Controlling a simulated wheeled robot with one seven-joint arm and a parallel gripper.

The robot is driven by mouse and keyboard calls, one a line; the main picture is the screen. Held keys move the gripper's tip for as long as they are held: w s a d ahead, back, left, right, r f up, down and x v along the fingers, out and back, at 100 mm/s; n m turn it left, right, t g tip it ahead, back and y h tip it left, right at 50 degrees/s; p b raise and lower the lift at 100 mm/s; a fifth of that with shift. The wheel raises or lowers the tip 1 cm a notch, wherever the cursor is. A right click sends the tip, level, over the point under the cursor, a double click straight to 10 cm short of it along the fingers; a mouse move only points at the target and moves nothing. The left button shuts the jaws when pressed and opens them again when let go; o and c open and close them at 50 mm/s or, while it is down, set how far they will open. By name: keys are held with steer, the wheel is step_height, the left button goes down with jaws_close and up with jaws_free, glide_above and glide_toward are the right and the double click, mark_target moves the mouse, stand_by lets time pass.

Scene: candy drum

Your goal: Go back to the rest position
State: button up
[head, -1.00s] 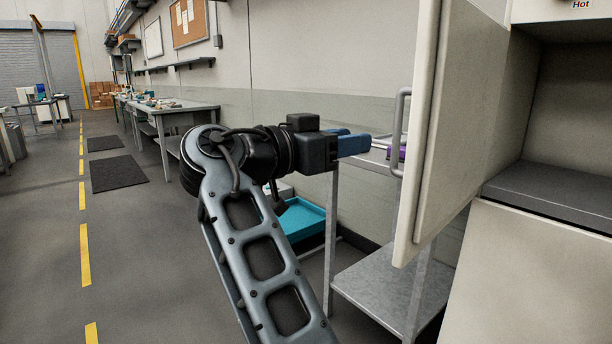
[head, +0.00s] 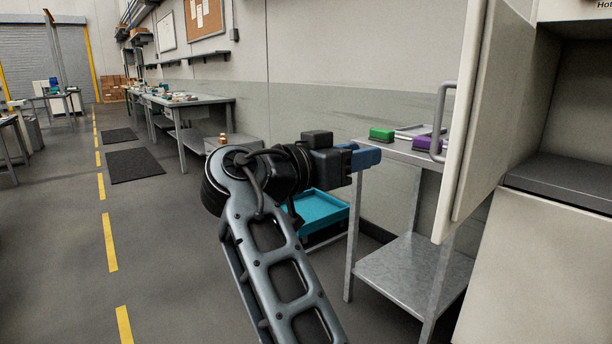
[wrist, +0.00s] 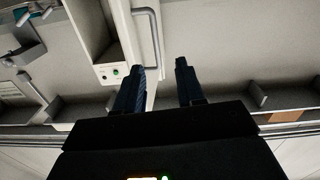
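My gripper (head: 368,157) is extended to the right in the head view, at the left edge of a grey metal side table. In the wrist view my gripper (wrist: 158,72) shows two dark blue fingers apart with nothing between them. An open pale cabinet door (head: 470,120) with a metal bar handle (head: 441,118) stands right of my gripper, apart from it. The door handle also shows in the wrist view (wrist: 152,28), beyond the fingers.
The side table (head: 400,150) carries a green block (head: 381,134) and a purple block (head: 424,143). A teal tray (head: 318,212) sits low behind my arm. The cabinet (head: 560,260) fills the right. Open floor (head: 60,260) lies to the left.

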steer(key=s+d+f+n+t+y, duration=0.1)
steer(key=s+d+f+n+y, duration=0.15)
steer(key=f, duration=0.65)
steer(key=s+d+f+n+t+y, duration=0.1)
steer(key=d+f+n+y, duration=0.15)
steer(key=f, duration=0.55)
steer(key=s+d+f+n+t+y, duration=0.1)
steer(key=s+f+n+y, duration=0.15)
steer(key=f, duration=0.65)
steer(key=s+d+f+n+y, duration=0.2)
steer(key=s+f, duration=0.4)
steer(key=s, duration=0.2)
steer(key=s+d+f+n+y, duration=0.2)
steer(key=s+f+n+y, duration=0.1)
steer(key=s+f, duration=0.45)
steer(key=s+d+r+m+y, duration=0.1)
steer(key=s+r, duration=0.2)
steer(key=s, duration=0.9)
steer(key=s+d+r+y, duration=0.1)
steer(key=s+r+y, duration=0.15)
steer(key=s, duration=0.95)
steer(key=s+d+r+m+t+h, duration=0.1)
steer(key=s+d+r+m+h, duration=0.1)
steer(key=s+r, duration=0.5)
step_height(320, 180, up, 14)
steer(key=p, duration=1.3)
steer(key=shift+w+a, duration=0.15)
steer(key=shift+w, duration=0.15)
